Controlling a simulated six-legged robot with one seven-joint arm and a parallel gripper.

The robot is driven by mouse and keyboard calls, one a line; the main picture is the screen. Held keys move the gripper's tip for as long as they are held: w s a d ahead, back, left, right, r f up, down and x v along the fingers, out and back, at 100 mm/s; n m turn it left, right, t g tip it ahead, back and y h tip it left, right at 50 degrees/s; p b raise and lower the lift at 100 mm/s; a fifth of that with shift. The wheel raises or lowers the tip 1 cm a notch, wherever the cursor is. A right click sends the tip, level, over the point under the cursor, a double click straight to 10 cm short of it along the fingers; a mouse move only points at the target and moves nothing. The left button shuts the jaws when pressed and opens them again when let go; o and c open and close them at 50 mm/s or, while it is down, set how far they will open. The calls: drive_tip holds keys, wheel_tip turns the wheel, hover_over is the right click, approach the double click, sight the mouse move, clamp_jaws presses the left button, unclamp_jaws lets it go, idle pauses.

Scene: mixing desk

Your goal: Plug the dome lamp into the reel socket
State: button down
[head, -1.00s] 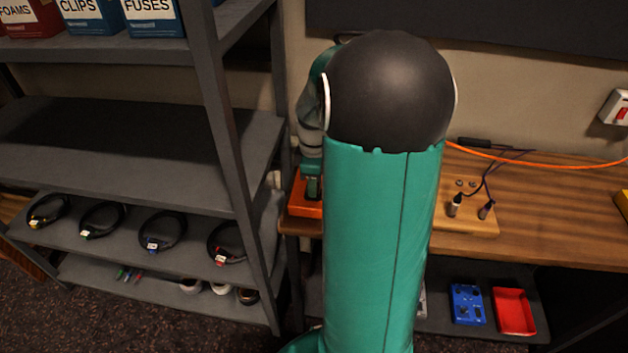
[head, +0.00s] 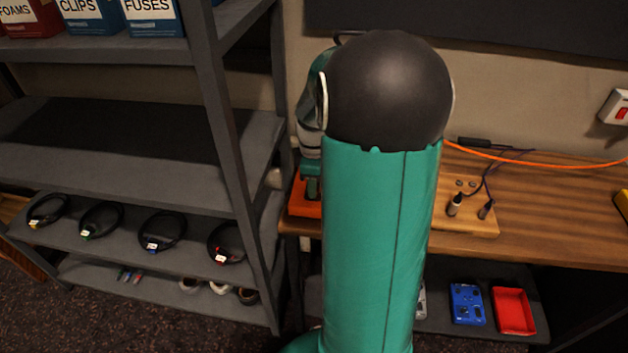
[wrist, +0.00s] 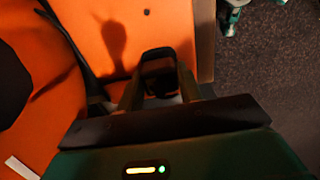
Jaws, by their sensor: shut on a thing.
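In the wrist view my gripper (wrist: 160,93) is shut on a small dark plug (wrist: 158,70), with one tan finger on each side of it. The plug is over an orange surface (wrist: 150,25), which looks like part of the reel. A rounded orange part with a dark centre (wrist: 12,85) is at the left. I cannot tell whether the plug touches the surface, and no socket opening is clear. In the head view part of the orange thing (head: 303,198) shows at the desk's left end; my arm hides the rest. The dome lamp cannot be made out.
The wooden desk (head: 560,215) carries a pale wooden block (head: 475,225) with two connectors, and an orange cable (head: 540,162) along the back. A grey shelf rack (head: 225,130) with coiled cables stands close on the left. A red tray (head: 513,310) is on the lower shelf.

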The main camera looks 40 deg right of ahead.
drive_tip(key=shift+f, duration=0.5)
drive_tip(key=c, duration=0.9)
unclamp_jaws()
drive_tip(key=shift+o, duration=0.2)
wheel_tip(320, 180, up, 14)
